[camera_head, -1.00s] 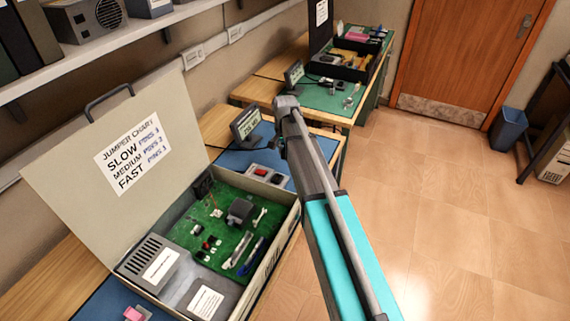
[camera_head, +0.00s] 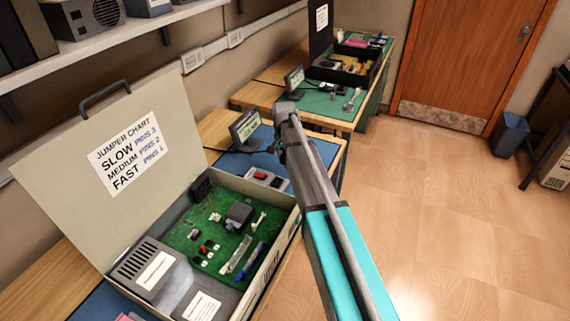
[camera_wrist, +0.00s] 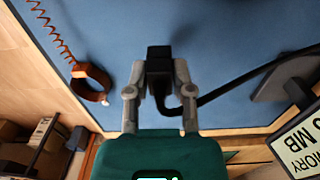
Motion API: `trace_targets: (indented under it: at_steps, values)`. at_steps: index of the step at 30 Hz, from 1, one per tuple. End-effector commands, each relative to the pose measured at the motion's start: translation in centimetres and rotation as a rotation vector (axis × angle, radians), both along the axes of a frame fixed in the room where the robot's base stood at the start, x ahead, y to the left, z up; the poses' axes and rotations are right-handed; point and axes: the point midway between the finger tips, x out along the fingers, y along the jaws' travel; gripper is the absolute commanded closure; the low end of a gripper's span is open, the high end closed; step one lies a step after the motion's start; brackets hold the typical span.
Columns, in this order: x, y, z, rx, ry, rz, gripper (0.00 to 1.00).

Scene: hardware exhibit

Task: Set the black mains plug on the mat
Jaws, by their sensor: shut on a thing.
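My gripper (camera_wrist: 158,82) is shut on the black mains plug (camera_wrist: 158,53), with a finger on each side of it. A black cable runs from the plug off to the right in the wrist view. Behind the plug is the blue mat (camera_wrist: 220,35). I cannot tell whether the plug touches the mat or hangs above it. In the head view the mat (camera_head: 228,168) lies on the bench beyond the open case, and my arm's end is over its right part. The plug is hidden or too small there.
A brown wrist strap (camera_wrist: 92,82) with a coiled cord lies left of the plug. A small display (camera_head: 245,126) stands at the mat's back. A grey box with a red switch (camera_head: 264,177) sits near the open case (camera_head: 265,275). A green-mat bench (camera_head: 325,104) stands beyond.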

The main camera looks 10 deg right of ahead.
Motion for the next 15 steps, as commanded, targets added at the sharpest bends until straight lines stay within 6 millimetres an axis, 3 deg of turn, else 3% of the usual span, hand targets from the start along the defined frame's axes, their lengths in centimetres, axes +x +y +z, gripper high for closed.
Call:
trace_targets:
  at_steps: [7, 15]
  values:
    - [0.2, 0.0, -2.5, 0.000, 0.000, 0.000, 0.96]
    - [0.2, 0.0, -3.4, 0.000, 0.000, 0.000, 0.96]
